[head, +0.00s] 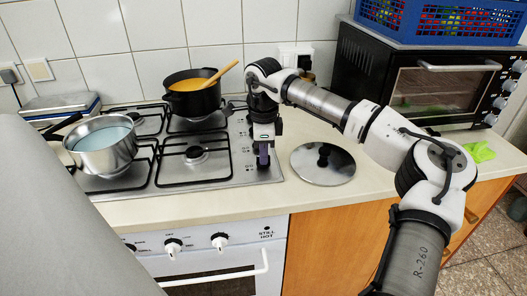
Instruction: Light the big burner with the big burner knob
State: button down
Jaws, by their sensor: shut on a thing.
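A steel gas hob (232,175) with black grates sits in the counter. Its bare front right burner (196,155) shows no flame. A black pot (193,98) with orange contents and a wooden spoon stands on the back right burner, hiding it. A steel saucepan (105,147) with pale blue contents stands at the front left. My gripper (262,160) points down at the hob's right edge, over the strip where the knobs are. It is shut on a knob there, which its fingers mostly hide. I cannot tell from its marking which burner this knob serves.
A round lid (323,163) lies on the counter just right of my gripper. A black oven (420,82) with a blue crate (440,20) on top stands behind my arm. A green cloth (480,152) lies at the right. The counter front is clear.

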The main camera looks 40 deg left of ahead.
jog(key=shift+n, duration=0.3)
jog(key=c, duration=1.4)
grip_release()
jog(key=shift+c, duration=0.2)
jog(key=shift+r, duration=0.1)
notch_tip(320, 180, up, 14)
jog(key=b, duration=0.1)
